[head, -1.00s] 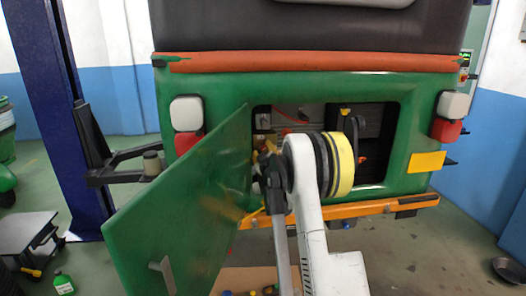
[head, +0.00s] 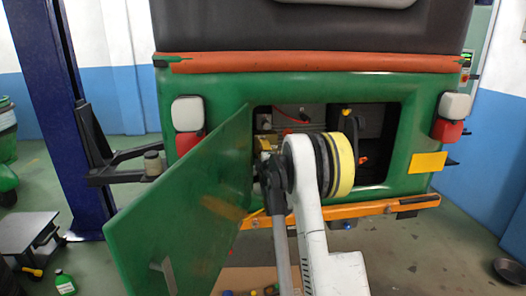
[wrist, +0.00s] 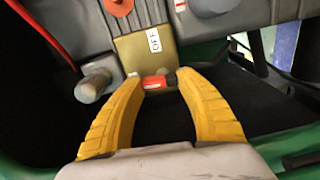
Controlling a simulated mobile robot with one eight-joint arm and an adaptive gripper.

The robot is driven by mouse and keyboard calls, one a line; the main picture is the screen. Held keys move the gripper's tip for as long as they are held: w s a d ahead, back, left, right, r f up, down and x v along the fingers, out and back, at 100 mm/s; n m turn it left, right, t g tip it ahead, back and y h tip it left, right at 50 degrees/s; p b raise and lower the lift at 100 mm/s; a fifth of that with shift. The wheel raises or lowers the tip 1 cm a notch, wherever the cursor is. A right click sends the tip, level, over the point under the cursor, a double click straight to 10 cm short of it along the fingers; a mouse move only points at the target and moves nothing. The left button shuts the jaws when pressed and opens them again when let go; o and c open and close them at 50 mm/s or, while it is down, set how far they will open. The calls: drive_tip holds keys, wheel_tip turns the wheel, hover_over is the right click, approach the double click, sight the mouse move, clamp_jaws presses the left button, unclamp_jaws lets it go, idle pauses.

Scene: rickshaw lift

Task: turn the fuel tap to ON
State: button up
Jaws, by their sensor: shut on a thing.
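The fuel tap's small red lever (wrist: 154,83) lies crosswise in the wrist view, just below a brass-coloured plate (wrist: 135,50). A white label reading OFF (wrist: 154,41) is on the plate. My gripper (wrist: 152,80) has its two yellow fingers closed in on the lever, one tip at each side. The left tip overlaps the lever's end, and a dark end shows at the right tip. In the head view my arm mostly hides the tap and gripper inside the open rear compartment (head: 380,145). No ON label is visible.
The green compartment door (head: 185,205) hangs open at the left of my arm. The orange bumper (head: 345,210) runs below the opening. In the wrist view a grey cylindrical fitting (wrist: 92,86) is left of the tap, and a red cable (wrist: 45,32) passes further left.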

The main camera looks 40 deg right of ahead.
drive_tip(key=shift+n, duration=0.4)
drive_tip(key=o, duration=0.9)
drive_tip(key=v, duration=1.2)
drive_tip(key=shift+s, duration=0.1)
